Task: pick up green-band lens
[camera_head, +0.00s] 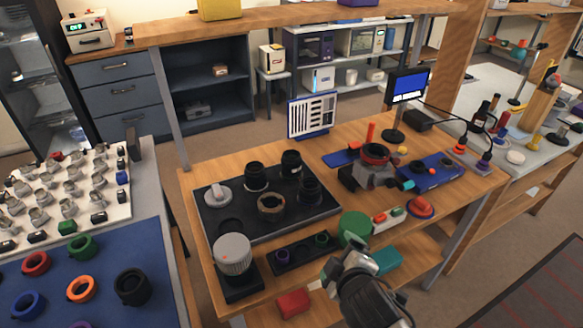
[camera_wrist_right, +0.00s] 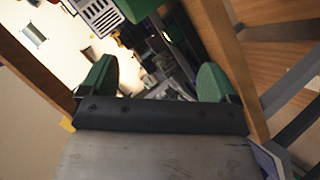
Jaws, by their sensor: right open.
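A small dark lens with a green band (camera_head: 321,239) stands in a black holder (camera_head: 301,252) at the front of the wooden bench. A similar piece with a purple band (camera_head: 282,257) stands to its left in the same holder. My right gripper (camera_head: 349,258) is at the bench's front edge, to the right of the holder and apart from the lens. In the right wrist view my right gripper (camera_wrist_right: 155,80) has its green-padded fingers wide apart with nothing held between them. The lens cannot be made out in that view. My left gripper is not in view.
A dark tray (camera_head: 325,216) with several black lens parts lies behind the holder. A grey ribbed cylinder (camera_head: 232,254) stands to the left. A green round shape (camera_head: 355,228) and a red dome (camera_head: 421,207) are to the right. A blue mat (camera_head: 130,250) holds coloured rings.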

